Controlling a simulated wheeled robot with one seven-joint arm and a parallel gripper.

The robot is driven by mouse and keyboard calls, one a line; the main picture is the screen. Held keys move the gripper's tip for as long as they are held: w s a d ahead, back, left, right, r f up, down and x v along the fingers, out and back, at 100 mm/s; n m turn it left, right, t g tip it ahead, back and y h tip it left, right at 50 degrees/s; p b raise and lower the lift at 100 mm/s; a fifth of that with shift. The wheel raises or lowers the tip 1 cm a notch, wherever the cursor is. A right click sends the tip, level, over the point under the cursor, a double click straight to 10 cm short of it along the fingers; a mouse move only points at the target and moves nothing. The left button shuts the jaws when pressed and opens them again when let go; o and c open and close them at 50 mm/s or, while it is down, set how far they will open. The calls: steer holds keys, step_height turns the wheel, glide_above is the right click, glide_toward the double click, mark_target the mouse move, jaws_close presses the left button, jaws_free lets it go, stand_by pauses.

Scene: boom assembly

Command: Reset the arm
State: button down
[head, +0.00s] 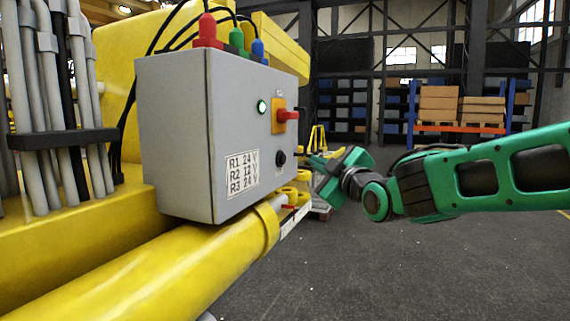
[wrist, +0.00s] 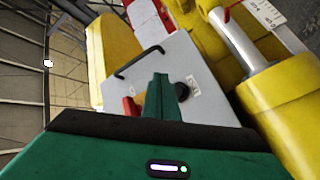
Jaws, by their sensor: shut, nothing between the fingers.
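My green gripper (head: 316,162) is at the right of the grey control box (head: 180,135), in front of its panel side. In the wrist view my gripper's fingers (wrist: 160,82) are together, with nothing visible between them. They overlap the box panel in the picture; any gap to it is unclear. The panel has a red switch (head: 287,115) on an orange plate, a lit green lamp (head: 262,107) and a black knob (head: 280,158). The wrist view also shows the red switch (wrist: 129,107), left of the fingers, and the black knob (wrist: 183,91), right of them.
A yellow boom cylinder (head: 150,265) runs below the box. Grey pipes (head: 55,90) stand at the left. Red, green and blue plugs with black cables top the box. A black handle (wrist: 138,62) crosses the panel. Open floor (head: 400,270) lies at right; a loaded rack (head: 455,110) stands behind.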

steer(key=s+d+f+m+g+h, duration=0.35)
steer(key=d+f, duration=0.35)
steer(key=d, duration=0.3)
steer(key=s+d+f+m+g+h, duration=0.2)
steer(key=s+d+f+m, duration=0.3)
steer(key=d, duration=0.5)
steer(key=s+d+f+m+g+h, duration=0.2)
steer(key=s+d+f+g+h, duration=0.15)
steer(key=d+f, duration=0.5)
steer(key=s+d+f+m+g, duration=0.2)
steer(key=s+f+m, duration=0.1)
steer(key=s, duration=0.7)
steer(key=s+d+f+m+g+y, duration=0.1)
steer(key=s+d+f+m+g, duration=0.2)
steer(key=s, duration=0.7)
steer(key=s+d+f+m+g, duration=0.3)
steer(key=s+f+m, duration=0.1)
steer(key=s, duration=0.7)
steer(key=shift+f+y, duration=0.25)
steer(key=shift+y, duration=0.05)
steer(key=shift+d+m, duration=0.1)
steer(key=shift+m, duration=0.15)
steer(key=shift+w+f, duration=0.25)
steer(key=shift+w, duration=0.4)
